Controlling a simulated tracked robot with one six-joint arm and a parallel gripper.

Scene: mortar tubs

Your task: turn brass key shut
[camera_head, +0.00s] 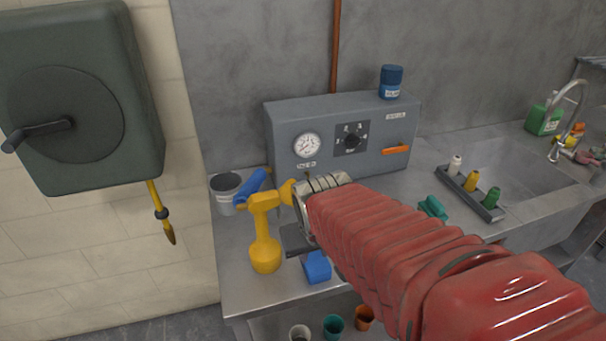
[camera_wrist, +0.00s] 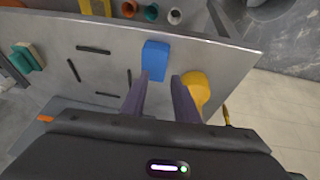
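I cannot make out a brass key in either view. The block also shows in the head view (camera_head: 317,267), just below the dark gripper body. The fingertips are hidden there. A yellow bottle-like thing (camera_head: 265,252) stands left of the gripper; a yellow shape (camera_wrist: 197,88) lies beside the right finger in the wrist view.
A grey control box (camera_head: 290,115) with gauge, dial and orange handle (camera_head: 396,150) stands behind my arm. A grey bucket (camera_head: 222,197) is at left. A rack (camera_head: 470,196) of small bottles is by the sink. A green crank box (camera_head: 140,90) hangs at left.

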